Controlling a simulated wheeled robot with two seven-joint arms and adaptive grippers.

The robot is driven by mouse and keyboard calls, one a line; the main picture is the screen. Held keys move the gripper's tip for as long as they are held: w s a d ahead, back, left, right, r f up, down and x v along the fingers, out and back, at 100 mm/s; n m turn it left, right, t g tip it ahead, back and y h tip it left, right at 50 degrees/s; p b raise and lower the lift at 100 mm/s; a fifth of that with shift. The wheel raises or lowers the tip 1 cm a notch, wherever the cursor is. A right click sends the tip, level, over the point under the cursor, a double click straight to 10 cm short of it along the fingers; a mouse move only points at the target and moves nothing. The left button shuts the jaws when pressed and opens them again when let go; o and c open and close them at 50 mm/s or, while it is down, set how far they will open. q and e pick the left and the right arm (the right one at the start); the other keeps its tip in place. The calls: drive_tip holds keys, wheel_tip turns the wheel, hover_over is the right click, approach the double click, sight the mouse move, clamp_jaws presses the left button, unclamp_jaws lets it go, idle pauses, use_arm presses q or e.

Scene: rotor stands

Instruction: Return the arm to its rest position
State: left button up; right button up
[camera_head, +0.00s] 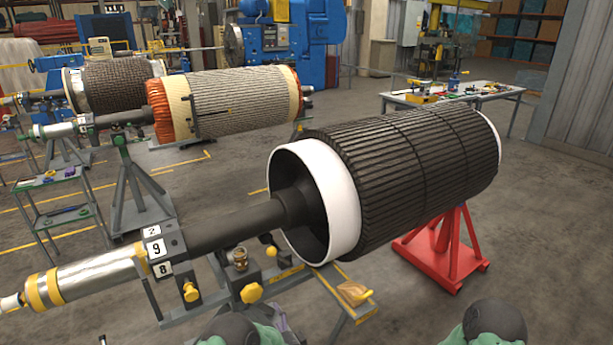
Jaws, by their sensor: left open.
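My left arm shows at the bottom edge as a dark rounded joint with green parts. My left gripper (284,326) is only partly in view just right of that joint, low in front of the near rotor's stand; it is open and I see nothing held in it. A similar dark and green joint of my right arm shows at the bottom right; the right gripper is not in view. The near rotor (415,165) is a large dark ribbed cylinder with a white end ring, lying across its supports.
A grey stand (175,262) with number plates and yellow knobs bears the rotor's shaft; a red stand (445,250) bears its far end. Two more rotors (235,103) lie behind left. Floor at right is clear.

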use_arm(q)
drive_tip(key=s+f+n+g+h, duration=0.6)
drive_tip(key=s+f+n+h, duration=0.25)
drive_tip(key=f, duration=0.55)
drive_tip(key=s+d+f+n+g+h, duration=0.1)
drive_tip(key=s+n+g, duration=0.3)
drive_tip(key=s, duration=0.8)
drive_tip(key=s+d+f+n+g+h, duration=0.1)
drive_tip(key=s+d+n+g+h, duration=0.1)
drive_tip(key=s+n, duration=0.5)
drive_tip(key=s+g+h, duration=0.1)
drive_tip(key=s+g, duration=0.1)
drive_tip(key=s, duration=0.3)
drive_tip(key=shift+s+d+f+h, duration=0.15)
drive_tip(key=shift+s+f+h, duration=0.1)
drive_tip(key=shift+h, duration=0.1)
